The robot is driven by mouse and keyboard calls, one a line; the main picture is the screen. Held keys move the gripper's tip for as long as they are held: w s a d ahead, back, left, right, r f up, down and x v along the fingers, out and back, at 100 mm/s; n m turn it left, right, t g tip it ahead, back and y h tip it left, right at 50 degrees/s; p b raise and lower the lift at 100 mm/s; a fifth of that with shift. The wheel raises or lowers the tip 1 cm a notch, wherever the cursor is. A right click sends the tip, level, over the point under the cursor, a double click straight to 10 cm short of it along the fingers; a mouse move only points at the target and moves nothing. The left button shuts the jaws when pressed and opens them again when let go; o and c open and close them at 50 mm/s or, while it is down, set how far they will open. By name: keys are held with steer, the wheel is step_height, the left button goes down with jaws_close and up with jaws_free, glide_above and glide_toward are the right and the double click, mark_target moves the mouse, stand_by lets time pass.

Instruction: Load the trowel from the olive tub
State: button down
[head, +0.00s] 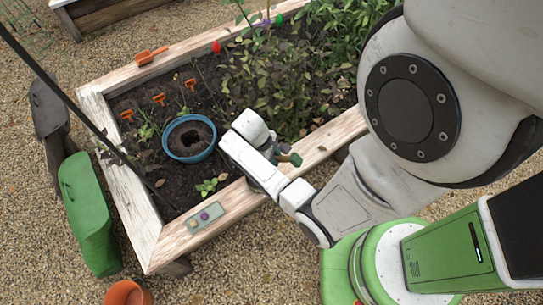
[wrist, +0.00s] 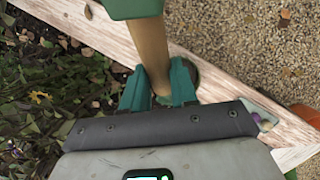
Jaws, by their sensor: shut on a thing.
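My gripper (wrist: 158,88) has its teal fingers shut around a tan handle (wrist: 151,45) with a green part (wrist: 136,8) at the top of the wrist view. I cannot tell from its visible parts whether this is a trowel. In the head view my gripper (head: 276,158) is above the front board of the raised bed, with a green end (head: 293,159) of the held thing beside it. A dark olive round thing (wrist: 212,82) shows partly behind the fingers; whether it is the olive tub is unclear. An orange hand tool (head: 150,55) lies on the far board.
A blue-rimmed pot of soil (head: 190,157) stands in the bed (head: 130,205), left of my gripper. A small grey tray (head: 204,217) lies on the front board. Leafy plants (head: 275,85) grow behind. A green container (head: 85,210) and an orange pot (head: 126,294) stand on gravel.

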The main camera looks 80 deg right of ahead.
step_height(320, 180, down, 9)
steer(key=b, duration=0.7)
steer(key=shift+f+b, duration=0.5)
steer(key=shift+f, duration=0.2)
stand_by(0.5)
steer(key=shift+p, duration=0.35)
stand_by(0.8)
step_height(320, 180, up, 10)
steer(key=p, duration=1.1)
steer(key=shift+r, duration=0.25)
